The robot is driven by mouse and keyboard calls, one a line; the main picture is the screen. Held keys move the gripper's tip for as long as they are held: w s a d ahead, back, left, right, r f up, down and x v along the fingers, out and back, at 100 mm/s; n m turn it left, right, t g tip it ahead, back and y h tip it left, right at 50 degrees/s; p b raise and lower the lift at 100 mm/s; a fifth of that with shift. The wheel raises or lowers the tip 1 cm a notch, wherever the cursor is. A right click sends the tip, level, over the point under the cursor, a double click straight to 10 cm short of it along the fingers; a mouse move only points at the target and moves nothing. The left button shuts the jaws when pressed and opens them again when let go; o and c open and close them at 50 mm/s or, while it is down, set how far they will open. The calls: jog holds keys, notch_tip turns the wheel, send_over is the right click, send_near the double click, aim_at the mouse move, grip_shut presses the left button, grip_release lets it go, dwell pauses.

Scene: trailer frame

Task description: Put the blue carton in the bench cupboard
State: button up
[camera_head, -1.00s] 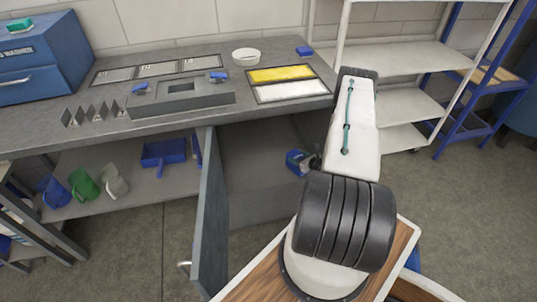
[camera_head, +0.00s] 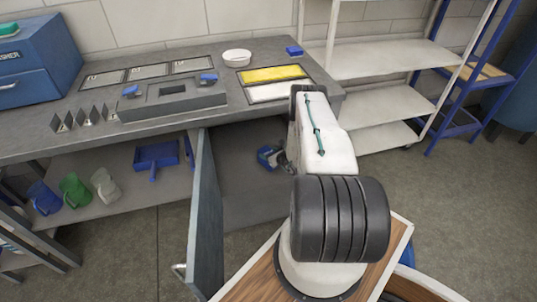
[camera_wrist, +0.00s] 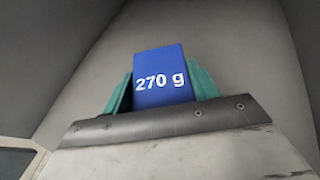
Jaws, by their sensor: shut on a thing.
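The blue carton (camera_wrist: 162,75), marked "270 g", is held between the two teal fingers of my gripper (camera_wrist: 162,88) in the wrist view. In the head view the carton (camera_head: 268,155) shows at the end of my arm, inside the open bench cupboard (camera_head: 235,185). My gripper (camera_head: 277,159) is partly hidden by my own arm there. The cupboard door (camera_head: 205,225) stands open, swung out toward the front. Grey cupboard walls surround the carton in the wrist view. I cannot tell whether the carton touches the cupboard floor.
Blue, green and grey jugs (camera_head: 75,190) and a blue dustpan (camera_head: 157,158) sit on the shelf left of the cupboard. The bench top (camera_head: 60,148) holds trays and a white bowl (camera_head: 237,57). A white rack (camera_head: 385,60) stands at right.

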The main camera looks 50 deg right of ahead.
jog(key=shift+f, duration=0.1)
jog(key=o, duration=1.2)
jog(key=shift+c, duration=0.2)
jog(key=v, duration=1.2)
